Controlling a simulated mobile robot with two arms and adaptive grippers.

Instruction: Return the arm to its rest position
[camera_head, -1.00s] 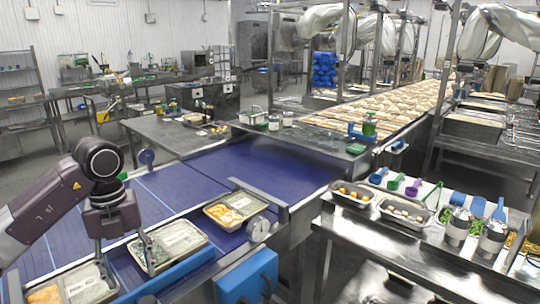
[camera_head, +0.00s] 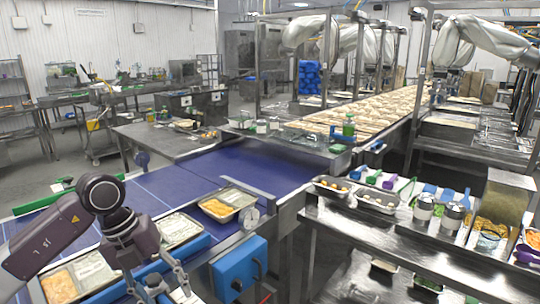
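My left arm comes in from the left, and its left gripper (camera_head: 162,288) points down over the near edge of the blue conveyor (camera_head: 190,175). Its two fingers are spread apart, and I see nothing held between them. A food tray (camera_head: 82,276) with orange food in one compartment lies to the left of the gripper. A second tray (camera_head: 180,227) lies just behind it, partly hidden by my wrist. A third tray (camera_head: 228,203) with yellow-orange food lies further right. My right arm and gripper are not in view.
A blue box (camera_head: 240,268) and a round dial (camera_head: 249,218) sit at the conveyor's near edge. A steel table (camera_head: 365,240) at the right holds pans, scoops, metal canisters and a clear container (camera_head: 505,197) of grain. A second conveyor (camera_head: 375,105) carries pale items behind.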

